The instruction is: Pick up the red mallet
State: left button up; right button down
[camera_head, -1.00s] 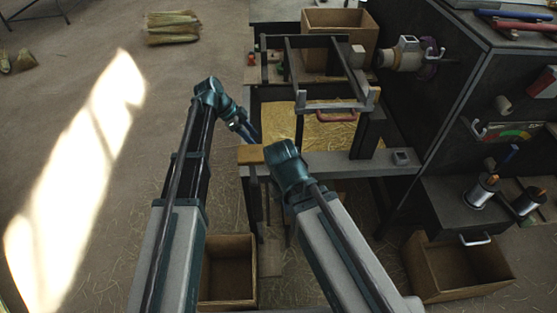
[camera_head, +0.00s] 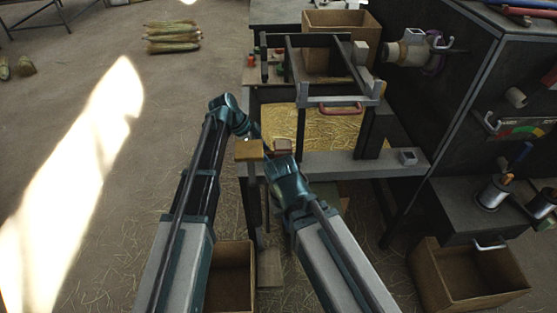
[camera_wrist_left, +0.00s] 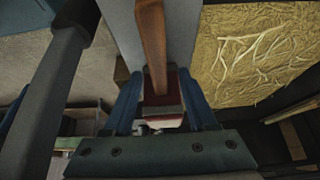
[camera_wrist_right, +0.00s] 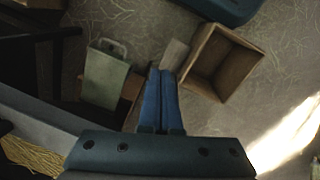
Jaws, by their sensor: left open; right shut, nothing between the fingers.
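The red mallet shows in the left wrist view as a dark red head (camera_wrist_left: 162,118) with a brown wooden handle (camera_wrist_left: 152,45) running away from it, over a grey beam. My left gripper (camera_wrist_left: 163,100) is open, with one blue finger on each side of the mallet; I cannot tell whether they touch it.
The grey beam (camera_head: 350,163) crosses the front of the bench frame, with a yellowish block (camera_head: 248,150) at its left end. Straw (camera_head: 325,128) lies behind it. Open boxes (camera_wrist_right: 236,62) stand on the floor below. A dark cabinet (camera_head: 455,90) is at right; the left floor is mostly clear.

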aim_at(272, 152)
pick_arm(q)
jog(key=shift+d+f, duration=0.2)
jog(key=shift+f, duration=0.25)
jog(key=shift+r, duration=0.15)
pick_arm(e)
jog(key=shift+f, duration=0.3)
pick_arm(q)
grip_shut()
jog(key=shift+r, duration=0.1)
pick_arm(e)
jog(key=shift+r, duration=0.1)
